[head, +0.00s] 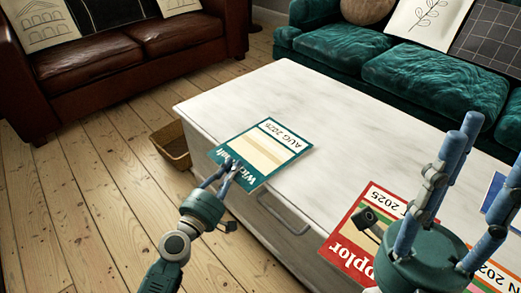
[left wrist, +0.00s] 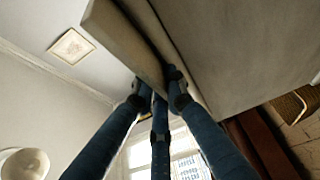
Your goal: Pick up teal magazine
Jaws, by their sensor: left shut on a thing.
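The teal magazine (head: 262,150), with a cream panel and "AUG 2026" on it, is at the front left edge of the white table, its near corner jutting past the edge. My left gripper (head: 228,168) is shut on its near edge, partly covering the title. In the left wrist view my left fingers (left wrist: 160,85) meet at a pale flat board; I cannot tell there how much of it is the magazine. My right gripper (head: 455,185) is open and empty, its fingers spread, in front of the table's right part.
The white table (head: 300,100) has a drawer handle on its front. A red magazine (head: 350,240) lies to the right, partly hidden by my right gripper; a blue one (head: 497,195) is further right. A wicker basket (head: 172,145) stands left of the table. Sofas stand behind; floorboards are clear at left.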

